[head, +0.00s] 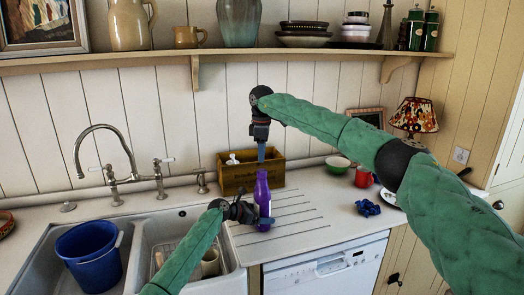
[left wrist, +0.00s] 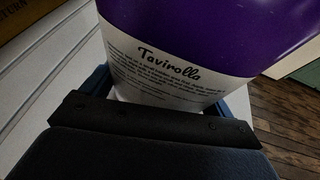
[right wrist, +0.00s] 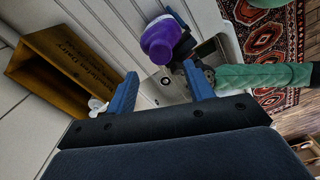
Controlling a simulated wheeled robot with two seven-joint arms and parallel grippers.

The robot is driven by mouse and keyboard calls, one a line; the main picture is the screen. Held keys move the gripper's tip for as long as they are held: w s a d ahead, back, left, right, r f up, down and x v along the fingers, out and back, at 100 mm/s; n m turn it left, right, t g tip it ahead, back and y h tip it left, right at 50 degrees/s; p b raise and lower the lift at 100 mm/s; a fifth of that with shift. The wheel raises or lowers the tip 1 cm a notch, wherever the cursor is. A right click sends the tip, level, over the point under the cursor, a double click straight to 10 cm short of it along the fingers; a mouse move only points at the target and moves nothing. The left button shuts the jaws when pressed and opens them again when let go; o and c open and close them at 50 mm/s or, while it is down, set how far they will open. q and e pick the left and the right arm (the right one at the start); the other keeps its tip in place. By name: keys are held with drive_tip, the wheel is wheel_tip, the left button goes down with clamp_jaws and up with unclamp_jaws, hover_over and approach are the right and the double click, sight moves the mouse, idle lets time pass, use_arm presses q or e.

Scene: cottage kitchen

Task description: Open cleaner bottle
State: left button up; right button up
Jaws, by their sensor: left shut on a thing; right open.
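The purple cleaner bottle (head: 262,190) stands upright, or nearly so, at the drainboard beside the sink. Its white label, reading "Tavirolla", shows in the left wrist view (left wrist: 170,70). My left gripper (head: 262,213) is shut around the lower part of the bottle, at the label. My right gripper (head: 261,158) is open and empty above the bottle, fingers pointing down. In the right wrist view, the bottle's purple cap (right wrist: 160,40) is on, beyond the open fingers (right wrist: 160,85) and apart from them. Whether the bottle's base touches the drainboard is hidden.
A wooden crate (head: 236,180) stands against the wall just behind the bottle. The double sink (head: 143,250) with a blue bucket (head: 88,252) is at left. A green bowl (head: 337,164), red mug (head: 363,177) and blue crumpled item (head: 367,208) sit at right. A shelf (head: 225,54) runs above.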

sight(262, 170)
wheel_tip(262, 170, down, 8)
drive_tip(key=shift+r, duration=0.25)
